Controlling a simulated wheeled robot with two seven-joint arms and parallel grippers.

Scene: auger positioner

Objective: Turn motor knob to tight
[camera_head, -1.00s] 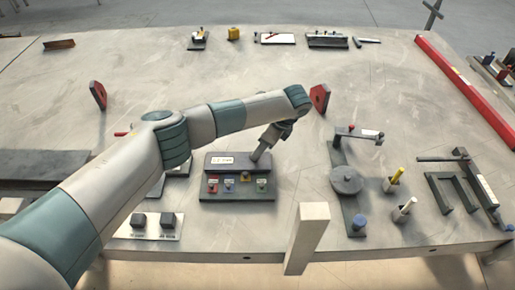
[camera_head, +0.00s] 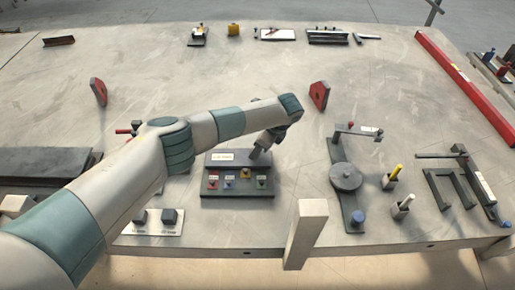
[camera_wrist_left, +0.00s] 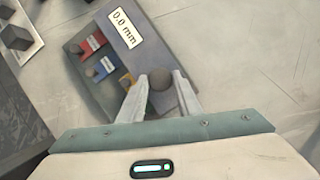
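A dark control box (camera_head: 236,190) stands near the table's front middle, with a display (camera_head: 222,157) and several coloured switches in a row. In the left wrist view its display (camera_wrist_left: 127,29) reads 0.0 mm. A dark round knob (camera_wrist_left: 160,78) sits at the box's upper right, with no legible label. My left gripper (camera_head: 257,154) reaches down to this corner. In the left wrist view the left gripper's fingertips (camera_wrist_left: 160,76) flank the knob closely, seemingly touching it on both sides. My right gripper is not in view.
A pale upright post (camera_head: 306,230) stands at the front edge, right of the box. A round-topped fixture (camera_head: 346,176) is farther right. A plate with two black blocks (camera_head: 155,228) lies at the front left. Two red magnet-like pieces stand behind.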

